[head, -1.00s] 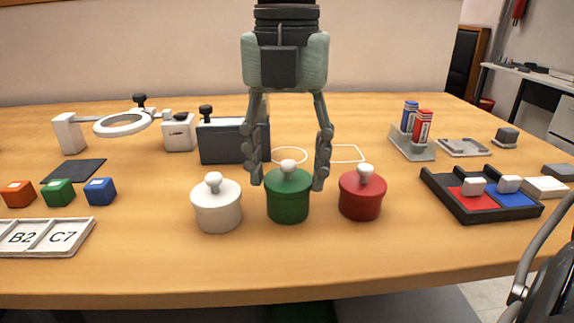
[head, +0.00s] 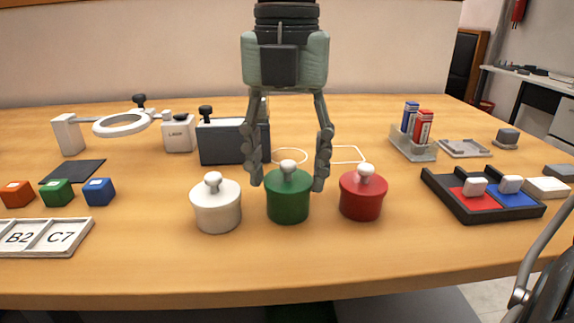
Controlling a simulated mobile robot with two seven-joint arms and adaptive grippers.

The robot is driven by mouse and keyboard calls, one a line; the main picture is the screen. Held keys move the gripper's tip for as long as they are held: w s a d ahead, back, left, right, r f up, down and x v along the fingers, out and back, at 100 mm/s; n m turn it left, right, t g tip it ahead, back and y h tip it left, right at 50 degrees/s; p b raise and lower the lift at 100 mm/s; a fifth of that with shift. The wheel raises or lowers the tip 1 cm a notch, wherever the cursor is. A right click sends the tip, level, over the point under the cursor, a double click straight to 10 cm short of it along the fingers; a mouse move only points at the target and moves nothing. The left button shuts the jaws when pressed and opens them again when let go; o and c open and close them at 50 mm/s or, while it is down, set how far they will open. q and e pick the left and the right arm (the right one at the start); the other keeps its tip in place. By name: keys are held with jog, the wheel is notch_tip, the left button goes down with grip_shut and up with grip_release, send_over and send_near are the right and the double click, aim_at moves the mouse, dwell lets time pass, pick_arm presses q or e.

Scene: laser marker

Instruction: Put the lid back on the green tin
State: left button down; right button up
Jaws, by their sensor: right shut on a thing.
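The green tin (head: 288,210) stands upright at the middle of the table, between a white tin and a red tin. Its green lid (head: 274,181) with a white knob sits level on top, and I see no gap between lid and tin. My right gripper (head: 288,183) points straight down from above, with one finger at each side of the lid. It is shut on the lid; the exact contact is hard to see.
The white tin (head: 216,212) and red tin (head: 362,199) stand close on either side. A dark box (head: 222,144) is behind left. A black tray (head: 480,211) lies to the right, and a label tray (head: 62,243) at front left. The front table edge is clear.

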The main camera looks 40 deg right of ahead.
jog(key=o, duration=0.9)
jog(key=shift+o, duration=0.2)
jog(key=o, duration=0.5)
jog(key=shift+r, duration=0.15)
jog(key=shift+r+p, duration=2.2)
jog(key=shift+r, duration=1.2)
